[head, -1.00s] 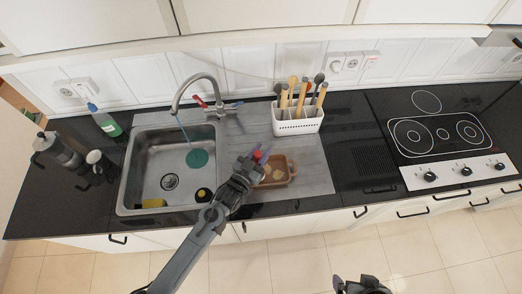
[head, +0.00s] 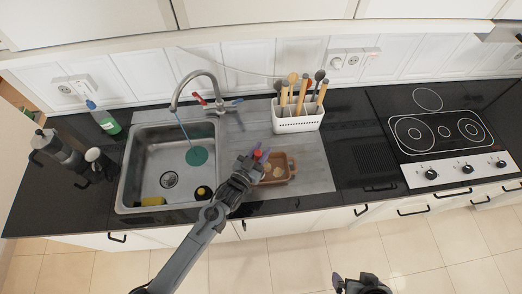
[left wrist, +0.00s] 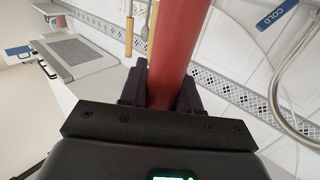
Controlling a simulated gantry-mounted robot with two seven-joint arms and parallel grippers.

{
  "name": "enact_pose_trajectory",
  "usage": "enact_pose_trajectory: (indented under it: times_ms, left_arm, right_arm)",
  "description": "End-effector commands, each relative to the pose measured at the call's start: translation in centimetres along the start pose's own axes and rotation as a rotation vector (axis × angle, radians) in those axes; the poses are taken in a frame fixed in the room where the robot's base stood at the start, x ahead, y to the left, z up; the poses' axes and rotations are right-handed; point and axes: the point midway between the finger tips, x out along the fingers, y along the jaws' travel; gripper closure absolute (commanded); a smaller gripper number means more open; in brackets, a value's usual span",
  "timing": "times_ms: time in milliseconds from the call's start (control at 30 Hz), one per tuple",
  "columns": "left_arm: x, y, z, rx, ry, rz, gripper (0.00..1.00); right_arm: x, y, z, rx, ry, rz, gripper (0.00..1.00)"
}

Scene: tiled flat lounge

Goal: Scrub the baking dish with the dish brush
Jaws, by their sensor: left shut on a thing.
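The brown baking dish (head: 293,171) sits on the grey drainboard right of the sink, with pale patches inside it. My left gripper (head: 258,160) is at the dish's left side and covers part of it. It is shut on a red handle, which fills the middle of the left wrist view (left wrist: 177,45). I take this as the dish brush; its head is hidden, so I cannot tell whether it touches the dish. My right gripper (head: 357,284) is at the bottom edge, only partly in view, over the floor, apart from the dish.
The sink (head: 150,180) holds a teal round-headed tool (head: 197,156), a yellow sponge (head: 153,201) and a small dark round item (head: 204,192). A white utensil holder (head: 298,124) stands behind the dish. The faucet (head: 177,97) arches over the sink. The hob (head: 440,130) is at right.

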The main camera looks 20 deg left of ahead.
Motion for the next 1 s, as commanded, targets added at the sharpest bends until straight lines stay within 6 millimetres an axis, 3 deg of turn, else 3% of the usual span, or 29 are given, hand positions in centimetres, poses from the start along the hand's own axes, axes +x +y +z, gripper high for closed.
enact_pose_trajectory:
  times_ms: [567,1000]
  left_arm:
    - [0.3,0.1,0.8,0.0,0.001,0.0,1.0]
    - [3.4,1.0,0.8,-0.001,0.002,0.001,1.0]
  right_arm:
    - [0.6,0.1,0.2,-0.005,-0.001,0.003,0.0]
    - [1.9,-0.2,0.6,0.004,0.0,-0.003,0.0]
